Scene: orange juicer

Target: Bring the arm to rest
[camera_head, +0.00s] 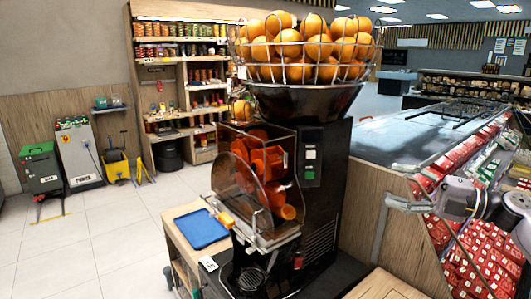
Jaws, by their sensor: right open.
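My right arm (475,200) comes in from the right edge. Its gripper (397,186) points left, with its fingers apart and nothing seen between them. It is to the right of the black orange juicer (325,165), with a visible gap between them in the picture. My left gripper is not in view.
A wire basket of oranges (305,45) tops the juicer, which has a clear front cover (240,180). A blue tray (202,229) lies on the wooden stand at left. A display case with red packages (480,262) is behind my right arm. The tiled floor at left has free room.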

